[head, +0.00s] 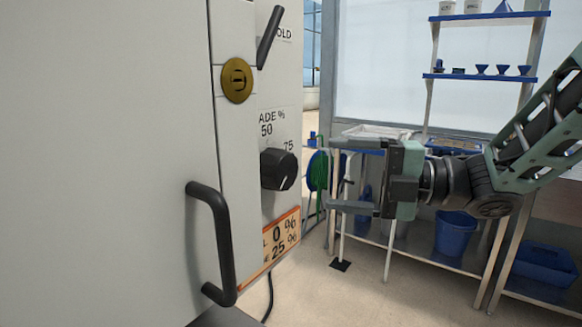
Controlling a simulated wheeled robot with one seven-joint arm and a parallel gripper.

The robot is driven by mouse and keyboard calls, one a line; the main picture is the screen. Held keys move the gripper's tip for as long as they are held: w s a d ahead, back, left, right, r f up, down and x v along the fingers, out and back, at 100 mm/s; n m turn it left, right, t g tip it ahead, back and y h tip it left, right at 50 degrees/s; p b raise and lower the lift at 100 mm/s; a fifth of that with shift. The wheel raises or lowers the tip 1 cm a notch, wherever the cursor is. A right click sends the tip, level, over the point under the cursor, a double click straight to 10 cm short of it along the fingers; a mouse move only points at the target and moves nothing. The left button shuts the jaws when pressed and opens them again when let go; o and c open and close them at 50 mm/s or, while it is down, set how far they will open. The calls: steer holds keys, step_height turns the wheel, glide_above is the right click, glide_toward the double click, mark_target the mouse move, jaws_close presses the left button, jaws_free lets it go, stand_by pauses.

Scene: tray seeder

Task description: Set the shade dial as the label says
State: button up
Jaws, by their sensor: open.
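The shade dial (278,169) is a black round knob on the white cabinet's side panel, under lettering that reads "ADE %", with 50 and 75 visible. A pale pointer mark on the knob seems to point to the lower right. The orange-edged label (283,238) is below the dial; its left part is hidden by the cabinet's front, and "0 %" and "25 %" can be read. My gripper (334,175) is open and empty, to the right of the dial and apart from it, with its fingers pointing left toward the panel.
A black door handle (222,245) juts out at the lower left of the dial. A black lever (269,38) and a brass round fitting (236,80) are above. A bench with blue bins (455,233) and a shelf (478,76) stand behind my arm.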

mark_target(290, 172)
steer(key=x, duration=0.8)
steer(key=shift+w+a+p, duration=0.15)
steer(key=shift+a+p, duration=0.2)
steer(key=c, duration=1)
